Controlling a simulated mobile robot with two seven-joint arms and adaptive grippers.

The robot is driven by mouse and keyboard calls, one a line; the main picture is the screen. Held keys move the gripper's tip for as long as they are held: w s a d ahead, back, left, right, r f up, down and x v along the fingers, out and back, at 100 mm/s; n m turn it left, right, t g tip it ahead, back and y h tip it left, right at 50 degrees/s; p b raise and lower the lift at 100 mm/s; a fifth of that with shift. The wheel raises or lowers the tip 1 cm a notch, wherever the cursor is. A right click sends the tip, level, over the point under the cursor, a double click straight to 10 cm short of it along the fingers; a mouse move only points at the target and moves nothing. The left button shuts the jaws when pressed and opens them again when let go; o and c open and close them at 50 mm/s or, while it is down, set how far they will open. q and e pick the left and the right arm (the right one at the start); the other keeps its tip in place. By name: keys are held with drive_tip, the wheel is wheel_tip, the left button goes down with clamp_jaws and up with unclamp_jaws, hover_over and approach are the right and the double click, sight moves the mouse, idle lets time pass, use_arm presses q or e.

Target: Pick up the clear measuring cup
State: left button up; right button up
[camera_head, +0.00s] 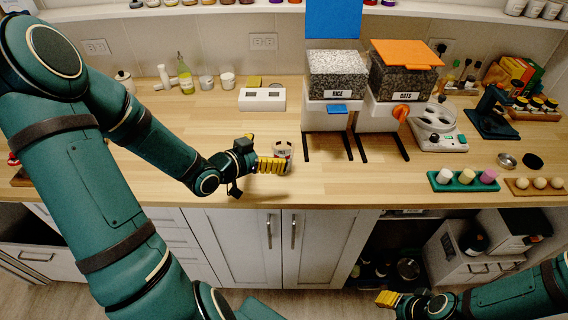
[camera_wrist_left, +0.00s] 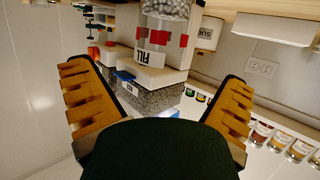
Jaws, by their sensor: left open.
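The clear measuring cup (camera_head: 283,149) stands on the wooden counter, at the fingertips of my left gripper (camera_head: 272,163). Its lower part is hidden by the yellow fingers. In the left wrist view the cup (camera_wrist_left: 157,36) shows red bands, a white FILL label and speckled grey-white matter at the picture's top edge. There the left gripper (camera_wrist_left: 155,76) is open, with one finger on each side of the picture and the cup between and beyond them. Contact cannot be told. My right gripper (camera_head: 388,299) is low in front of the cabinets, away from the cup; its opening is unclear.
The rice dispenser (camera_head: 336,75) and oats dispenser (camera_head: 399,80) stand right of the cup. A white box (camera_head: 262,100) sits behind it. A kitchen scale (camera_head: 437,128) and a green tray (camera_head: 463,188) are farther right.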

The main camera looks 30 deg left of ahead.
sight(290, 145)
use_arm(q)
drive_tip(key=x, duration=0.2)
drive_tip(key=shift+w+f, duration=0.1)
drive_tip(key=shift+w, duration=0.2)
drive_tip(key=shift+f+b+x, duration=0.15)
drive_tip(key=shift+b+x, duration=0.2)
drive_tip(key=shift+x, duration=1)
drive_tip(key=shift+f+b+x, duration=0.15)
drive_tip(key=shift+b+x, duration=0.15)
drive_tip(key=shift+x, duration=1.05)
drive_tip(key=shift+s, duration=0.2)
drive_tip(key=c, duration=1.4)
